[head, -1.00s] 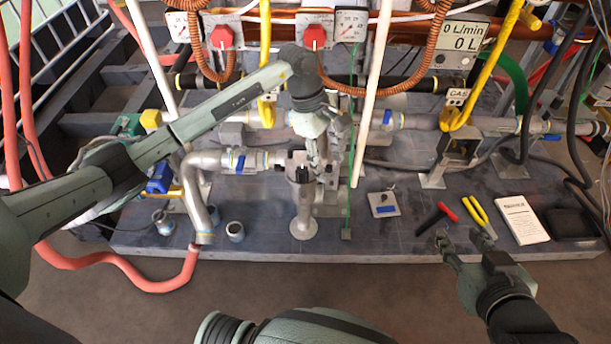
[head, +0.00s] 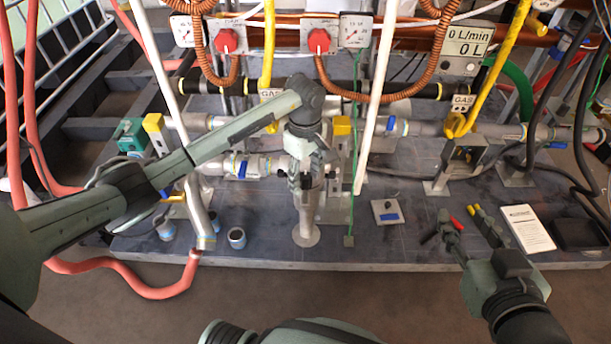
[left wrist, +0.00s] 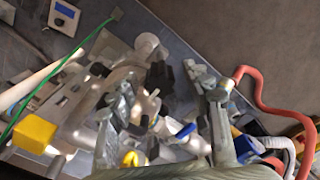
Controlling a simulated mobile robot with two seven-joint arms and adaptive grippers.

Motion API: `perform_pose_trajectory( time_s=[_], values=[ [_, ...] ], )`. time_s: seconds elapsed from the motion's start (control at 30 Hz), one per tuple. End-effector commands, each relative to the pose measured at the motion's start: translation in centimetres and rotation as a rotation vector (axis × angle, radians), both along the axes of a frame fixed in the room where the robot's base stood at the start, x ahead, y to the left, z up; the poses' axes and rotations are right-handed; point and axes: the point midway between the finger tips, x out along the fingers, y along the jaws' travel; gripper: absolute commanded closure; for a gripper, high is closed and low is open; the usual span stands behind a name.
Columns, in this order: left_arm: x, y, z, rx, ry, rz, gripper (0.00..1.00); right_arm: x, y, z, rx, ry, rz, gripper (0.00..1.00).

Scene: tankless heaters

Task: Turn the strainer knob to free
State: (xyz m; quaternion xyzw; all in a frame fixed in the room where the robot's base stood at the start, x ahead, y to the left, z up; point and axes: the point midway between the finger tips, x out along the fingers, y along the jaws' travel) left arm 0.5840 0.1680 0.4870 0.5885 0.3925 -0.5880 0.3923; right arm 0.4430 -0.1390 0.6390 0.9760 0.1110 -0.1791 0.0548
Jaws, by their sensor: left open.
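The strainer (head: 308,222) is a grey upright body on a round foot near the front of the dark platform. Its dark knob is mostly hidden behind my left gripper (head: 306,182) in the head view. In the left wrist view a dark knob-like part (left wrist: 158,77) shows between the spread fingers of my left gripper (left wrist: 163,92), with the pale foot beyond it. The left gripper is open around or just in front of this part; I cannot tell whether it touches. My right gripper (head: 468,230) is open and empty over the platform's front right.
Red-handled and yellow-handled tools lie by my right gripper. A white booklet (head: 528,228) and a small plate with a blue mark (head: 387,211) lie nearby. A green cord (head: 351,205) hangs right of the strainer. Pipes, gauges and hoses crowd behind; a loose cup-like fitting (head: 237,238) stands left.

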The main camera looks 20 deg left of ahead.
Motion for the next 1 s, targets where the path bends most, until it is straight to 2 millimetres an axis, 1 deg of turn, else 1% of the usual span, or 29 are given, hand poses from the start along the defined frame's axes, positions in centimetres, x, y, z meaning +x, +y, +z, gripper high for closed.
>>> perform_pose_trajectory(
  time_s=[0.1, 0.4, 0.5, 0.77, 1.0],
  values=[
    [-0.01, -0.02, 0.02, 0.0, 0.0, 0.0, 0.52, -0.01, 0.0, 0.01, 0.0, 0.0, 0.0, 0.6],
    [-0.02, -0.04, 0.03, -0.001, 0.0, 0.0, 0.89, -0.01, 0.01, 0.01, 0.0, 0.0, 0.0, 0.6],
    [-0.02, -0.04, 0.04, -0.001, 0.0, 0.0, 1.0, 0.0, 0.02, 0.01, 0.0, 0.0, 0.0, 0.6],
    [-0.02, 0.0, 0.05, 0.0, 0.001, 0.026, 1.0, -0.02, 0.0, -0.02, -0.001, 0.003, 0.0, 0.6],
    [0.0, 0.06, 0.1, 0.001, 0.0, 0.147, 1.0, -0.13, -0.17, -0.27, -0.007, 0.019, -0.004, 0.6]
  ],
)
